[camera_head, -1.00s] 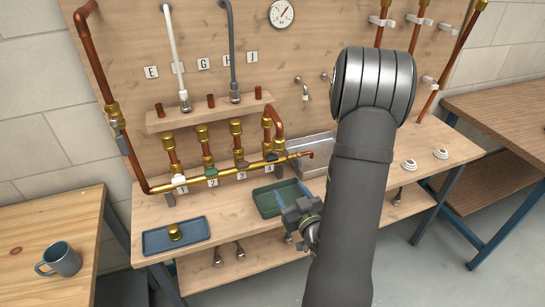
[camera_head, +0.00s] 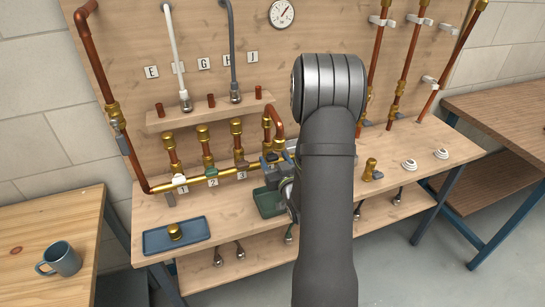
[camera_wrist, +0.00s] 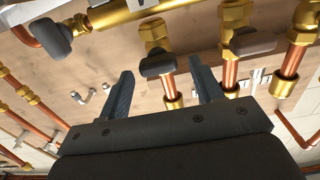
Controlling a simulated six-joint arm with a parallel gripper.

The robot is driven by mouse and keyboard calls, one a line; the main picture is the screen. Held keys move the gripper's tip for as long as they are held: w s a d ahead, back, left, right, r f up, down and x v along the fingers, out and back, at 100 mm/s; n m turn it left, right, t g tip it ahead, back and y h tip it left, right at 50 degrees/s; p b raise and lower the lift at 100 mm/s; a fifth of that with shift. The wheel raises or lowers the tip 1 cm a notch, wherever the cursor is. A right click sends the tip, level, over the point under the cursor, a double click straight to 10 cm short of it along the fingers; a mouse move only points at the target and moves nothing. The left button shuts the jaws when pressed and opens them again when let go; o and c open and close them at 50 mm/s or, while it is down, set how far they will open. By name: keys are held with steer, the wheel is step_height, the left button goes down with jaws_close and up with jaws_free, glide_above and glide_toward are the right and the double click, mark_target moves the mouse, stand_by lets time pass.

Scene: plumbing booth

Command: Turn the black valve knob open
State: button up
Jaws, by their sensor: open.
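The black valve knob (camera_wrist: 157,65) shows in the wrist view on a brass valve of the copper pipework. My gripper (camera_wrist: 160,66) is open, and in that view the knob appears between its two blue-grey fingertips. Whether the fingers touch it, I cannot tell. In the head view my gripper (camera_head: 272,160) is at the right end of the brass manifold (camera_head: 192,181) and hides the knob and label 4. A brown-grey knob (camera_wrist: 252,42) and another dark knob (camera_wrist: 50,38) are on either side in the wrist view.
White (camera_head: 179,179) and green (camera_head: 211,171) knobs sit along the manifold. A green tray (camera_head: 268,210) lies below my gripper. A blue tray (camera_head: 160,242) with a brass fitting is at the left. A brass fitting (camera_head: 371,168) stands on the bench at the right.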

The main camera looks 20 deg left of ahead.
steer(key=shift+x, duration=1.15)
steer(key=c, duration=1)
steer(key=shift+s+n, duration=0.1)
steer(key=shift+n, duration=1.4)
steer(key=o, duration=1)
steer(key=shift+s, duration=0.1)
steer(key=v, duration=1.7)
